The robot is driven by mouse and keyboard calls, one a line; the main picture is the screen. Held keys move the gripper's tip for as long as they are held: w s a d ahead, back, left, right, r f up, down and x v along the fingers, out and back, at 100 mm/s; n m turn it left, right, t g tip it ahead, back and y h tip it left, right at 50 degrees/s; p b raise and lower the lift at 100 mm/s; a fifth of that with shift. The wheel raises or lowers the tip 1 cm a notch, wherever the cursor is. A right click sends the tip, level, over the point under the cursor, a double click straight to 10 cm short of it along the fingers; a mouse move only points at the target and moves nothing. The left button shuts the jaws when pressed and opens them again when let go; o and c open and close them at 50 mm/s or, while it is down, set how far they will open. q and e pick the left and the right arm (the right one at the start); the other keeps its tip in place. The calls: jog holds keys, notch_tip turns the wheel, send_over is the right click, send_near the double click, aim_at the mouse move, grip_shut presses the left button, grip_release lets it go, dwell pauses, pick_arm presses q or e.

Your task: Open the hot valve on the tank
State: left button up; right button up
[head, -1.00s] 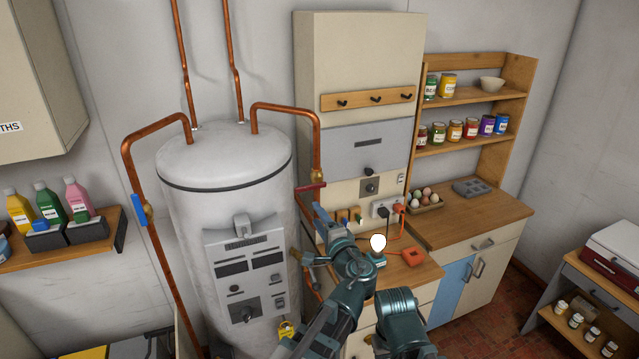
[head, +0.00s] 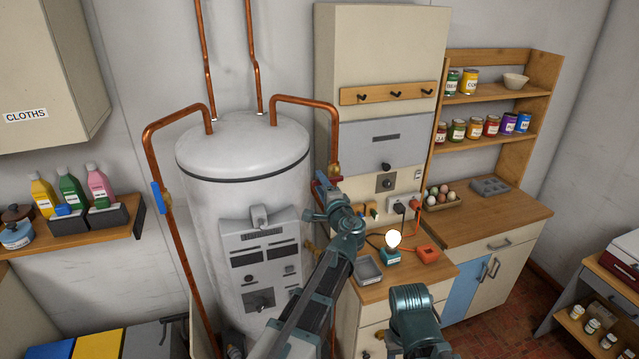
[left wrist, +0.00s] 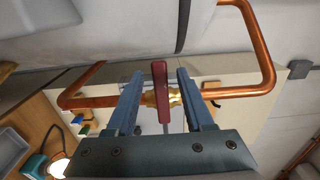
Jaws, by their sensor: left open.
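The white tank (head: 245,170) stands at centre left in the head view. The hot valve on its right copper pipe has a red lever (left wrist: 160,85) on a brass body (left wrist: 173,97), clear in the left wrist view. The lever lies across the pipe. My left gripper (head: 325,183) is at this valve and hides most of it in the head view. In the left wrist view its blue fingers (left wrist: 159,75) are open, one on each side of the lever, with gaps to it. My right arm shows at the bottom, but its gripper is out of view.
A blue-handled valve (head: 157,198) sits on the left pipe. A tall cabinet (head: 380,60) stands just behind the hot valve. Below it, a counter holds a grey tray (head: 368,270), a lit bulb (head: 393,239) and an orange box (head: 428,254).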

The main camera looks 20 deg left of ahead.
pick_arm(q)
jog(key=shift+w+a, duration=0.4)
jog(key=shift+w, duration=0.1)
jog(key=shift+c, duration=0.3)
grip_shut()
dwell(1.0)
